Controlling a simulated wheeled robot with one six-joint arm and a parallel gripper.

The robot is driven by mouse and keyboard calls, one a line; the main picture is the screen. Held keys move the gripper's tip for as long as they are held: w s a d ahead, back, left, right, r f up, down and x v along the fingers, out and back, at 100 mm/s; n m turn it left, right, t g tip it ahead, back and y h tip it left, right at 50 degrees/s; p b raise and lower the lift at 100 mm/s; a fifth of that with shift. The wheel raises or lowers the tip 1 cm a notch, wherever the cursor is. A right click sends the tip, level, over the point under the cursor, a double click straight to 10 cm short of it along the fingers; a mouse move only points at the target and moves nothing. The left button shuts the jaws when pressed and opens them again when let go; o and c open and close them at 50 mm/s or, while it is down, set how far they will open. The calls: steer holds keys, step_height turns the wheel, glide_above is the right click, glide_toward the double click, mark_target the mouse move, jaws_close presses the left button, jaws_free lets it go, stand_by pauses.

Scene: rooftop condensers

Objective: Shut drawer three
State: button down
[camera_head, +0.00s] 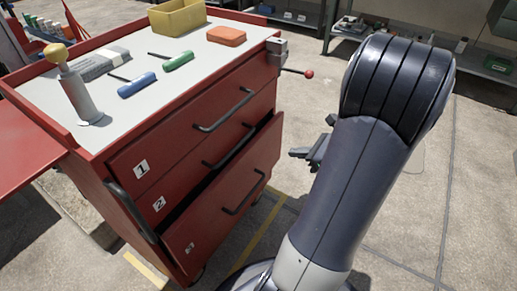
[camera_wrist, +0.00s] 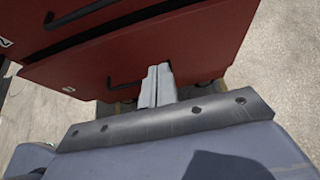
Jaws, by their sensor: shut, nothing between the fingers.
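Drawer three (camera_head: 205,222) is the bottom drawer of a red tool cart (camera_head: 125,188). It is partly open, with its front standing out past the drawers above and a dark gap over its top edge. Its black bar handle (camera_head: 243,194) is on the front. My gripper (camera_head: 300,153) is to the right of the drawer front in the head view, partly hidden by my arm. In the wrist view my gripper (camera_wrist: 159,70) is shut and empty, its fingers toward the red front of drawer three (camera_wrist: 195,55), right of the handle (camera_wrist: 125,76). I cannot tell whether they touch.
Drawers one (camera_head: 190,130) and two (camera_head: 190,172) look closed. The cart top holds a yellow bin (camera_head: 178,18), an orange box (camera_head: 226,36) and several tools. A red-knobbed lever (camera_head: 308,74) sticks out at the right corner. Open concrete floor lies to the right.

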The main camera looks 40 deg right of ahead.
mark_target(250, 142)
steer(key=b+x, duration=0.1)
steer(key=x, duration=0.2)
steer(key=b+x, duration=0.2)
steer(key=x, duration=0.2)
steer(key=b+x, duration=0.1)
steer(key=x, duration=0.2)
steer(key=shift+w+a+r, duration=0.2)
steer(key=shift+w+a, duration=0.05)
steer(key=shift+w, duration=0.2)
steer(key=shift+w+a+r+b, duration=0.1)
steer(key=shift+w+a+b, duration=0.1)
steer(key=shift+w, duration=0.2)
steer(key=shift+w+a+b, duration=0.1)
steer(key=shift+w+b, duration=0.05)
steer(key=shift+w, duration=0.25)
steer(key=w, duration=0.1)
steer(key=w+a, duration=0.1)
steer(key=w, duration=0.2)
steer(key=shift+w+a+p, duration=0.1)
steer(key=shift+a+p, duration=0.2)
steer(key=shift+a, duration=0.1)
steer(key=shift+r, duration=0.1)
steer(key=shift+w, duration=0.1)
steer(key=shift+r, duration=0.1)
